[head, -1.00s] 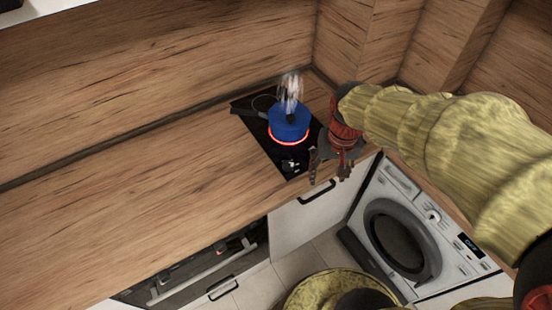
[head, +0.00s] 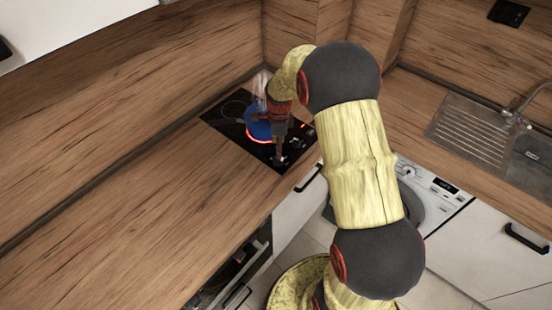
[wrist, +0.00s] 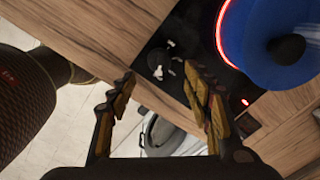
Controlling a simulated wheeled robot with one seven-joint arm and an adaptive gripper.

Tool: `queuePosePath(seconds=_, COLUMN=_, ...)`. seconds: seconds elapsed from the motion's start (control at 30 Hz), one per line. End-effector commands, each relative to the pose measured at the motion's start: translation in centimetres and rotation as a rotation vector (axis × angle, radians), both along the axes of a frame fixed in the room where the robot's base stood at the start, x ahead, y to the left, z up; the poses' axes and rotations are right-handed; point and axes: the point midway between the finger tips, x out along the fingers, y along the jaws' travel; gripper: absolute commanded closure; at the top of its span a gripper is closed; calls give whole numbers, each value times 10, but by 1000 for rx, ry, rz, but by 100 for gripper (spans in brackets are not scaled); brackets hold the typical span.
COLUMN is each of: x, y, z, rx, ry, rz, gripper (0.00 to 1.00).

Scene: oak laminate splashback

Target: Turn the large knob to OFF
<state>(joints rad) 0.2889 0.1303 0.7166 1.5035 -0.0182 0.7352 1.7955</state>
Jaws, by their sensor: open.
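A black cooktop (head: 222,120) is set in the wooden counter. Dark knobs with pale marks sit near its front edge; a knob (head: 280,162) shows just below my gripper (head: 279,148). In the wrist view a dark round knob (wrist: 156,59) lies ahead of and between my open, empty fingers (wrist: 160,82), apparently apart from them. I cannot read its setting or tell its size against the others. A blue pot (head: 257,128) stands on a burner glowing red; it also shows in the wrist view (wrist: 262,40). My gripper partly hides the pot in the head view.
Steam rises from the pot, close to my gripper. A wooden splashback (head: 130,90) stands behind the counter. A washing machine (head: 432,190) is below the right counter, with a sink (head: 470,130) above. The left counter is clear.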

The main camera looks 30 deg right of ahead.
Motion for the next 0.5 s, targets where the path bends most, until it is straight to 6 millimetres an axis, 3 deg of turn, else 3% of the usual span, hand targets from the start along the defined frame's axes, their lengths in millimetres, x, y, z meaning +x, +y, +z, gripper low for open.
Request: queuePosePath(seconds=0.5, x=2, y=-1, z=-67, rx=2, ry=3, rz=-3, gripper=50)
